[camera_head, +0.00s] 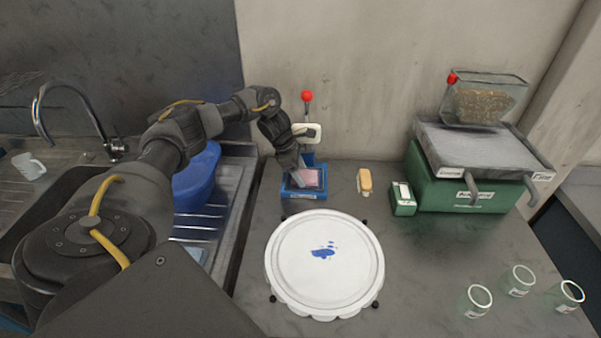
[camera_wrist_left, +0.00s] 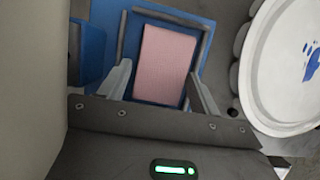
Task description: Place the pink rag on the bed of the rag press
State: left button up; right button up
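The pink rag (camera_head: 311,177) lies flat on the bed of the blue rag press (camera_head: 305,195), at the back of the counter near the wall. In the left wrist view the rag (camera_wrist_left: 165,62) is a pink rectangle inside the grey frame of the blue press (camera_wrist_left: 136,28). My left gripper (camera_head: 300,178) is down at the press. Its two fingers (camera_wrist_left: 160,92) are spread apart near the rag's near end, with a gap to the rag on each side. My right gripper is in no view.
A red-knobbed lever (camera_head: 307,96) stands behind the press. A white round tray (camera_head: 325,285) with blue paint is in front. Glass jars (camera_head: 519,281) are front right. A sink is left.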

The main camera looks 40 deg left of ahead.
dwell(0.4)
pick_arm(q)
jog(key=shift+r, duration=0.35)
jog(key=b+v, duration=0.1)
jog(key=v, duration=0.4)
jog(key=shift+s+a, duration=0.1)
jog(key=v, duration=0.6)
jog(key=shift+r, duration=0.35)
